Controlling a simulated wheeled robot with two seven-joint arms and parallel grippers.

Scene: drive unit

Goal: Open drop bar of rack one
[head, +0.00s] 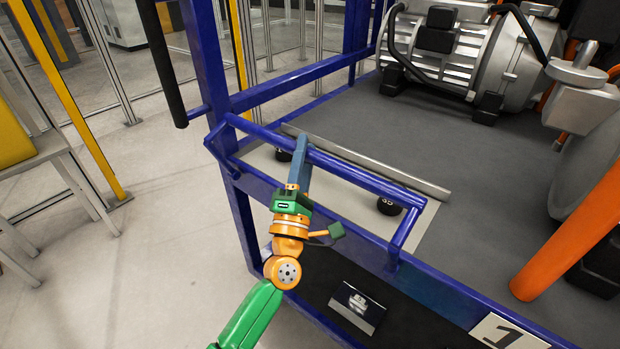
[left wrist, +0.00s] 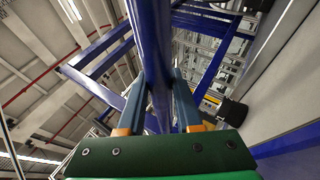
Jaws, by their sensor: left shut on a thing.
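Rack one (head: 435,295) is a blue steel frame with a white plate (head: 508,332) marked 1 on its front. Its drop bar (head: 368,180) is a blue tube with a short arm at each end, along the front edge of the grey deck. My left gripper (head: 300,165) is shut on the bar, left of its middle. In the left wrist view, the drop bar (left wrist: 148,40) runs between the two fingers of my left gripper (left wrist: 158,105). The fingers hide a short piece of the bar. My right gripper is in neither view.
A grey metal strip (head: 370,162) lies behind the bar. A large silver drive unit (head: 465,50) sits farther back on the deck (head: 340,115). An orange post (head: 570,245) stands at the right.

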